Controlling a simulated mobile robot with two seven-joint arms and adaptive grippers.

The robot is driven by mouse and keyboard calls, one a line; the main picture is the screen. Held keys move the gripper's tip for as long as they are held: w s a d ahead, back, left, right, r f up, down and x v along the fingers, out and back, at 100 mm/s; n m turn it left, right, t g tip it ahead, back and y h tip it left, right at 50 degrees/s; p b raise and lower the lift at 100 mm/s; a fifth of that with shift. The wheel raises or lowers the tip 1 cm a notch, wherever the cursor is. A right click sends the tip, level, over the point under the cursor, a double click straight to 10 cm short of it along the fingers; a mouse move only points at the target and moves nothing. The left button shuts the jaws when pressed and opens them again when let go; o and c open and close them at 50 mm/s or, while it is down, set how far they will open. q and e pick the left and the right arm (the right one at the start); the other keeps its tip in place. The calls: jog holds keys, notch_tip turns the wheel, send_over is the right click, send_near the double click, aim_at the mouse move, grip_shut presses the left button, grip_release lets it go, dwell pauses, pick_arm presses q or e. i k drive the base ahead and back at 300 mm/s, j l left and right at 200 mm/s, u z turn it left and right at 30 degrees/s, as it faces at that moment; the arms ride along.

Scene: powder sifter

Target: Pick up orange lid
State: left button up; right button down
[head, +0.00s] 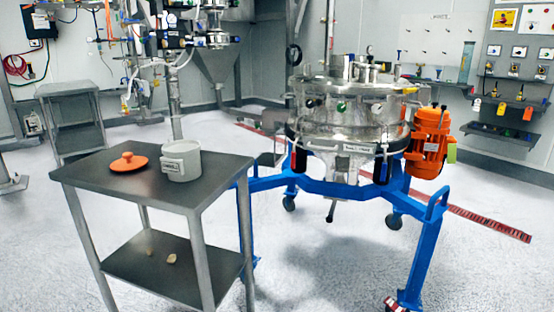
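The orange lid (128,162) lies flat on the dark top of a metal cart (100,184), with its round knob facing up. A light grey pot (181,161) with a label on its side stands on the same top, just right of the lid and apart from it. The pot's opening faces up and is uncovered. Neither of my grippers shows in the head view.
The sifter (350,110) with an orange motor (428,142) stands right of the cart on a blue wheeled frame (340,188). Two small pale pieces lie on the cart's lower shelf (190,280). Another cart (70,90) stands behind left.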

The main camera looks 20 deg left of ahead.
aim_at(129, 162)
jog(key=j+z, duration=0.4)
jog(key=k+j+z, duration=0.15)
jog(key=z, duration=0.3)
jog(key=k+j+z, duration=0.2)
jog(key=j+z, duration=0.2)
jog(key=k+j+z, duration=0.2)
jog(key=z, duration=0.2)
jog(key=k+j+z, duration=0.2)
jog(key=z, duration=0.2)
jog(key=k+j+z, duration=0.15)
jog(key=k+z, duration=0.15)
jog(key=k, duration=0.2)
jog(key=k+z, duration=0.3)
jog(key=k, duration=0.75)
jog(key=k+j+u, duration=0.1)
jog(key=k, duration=0.4)
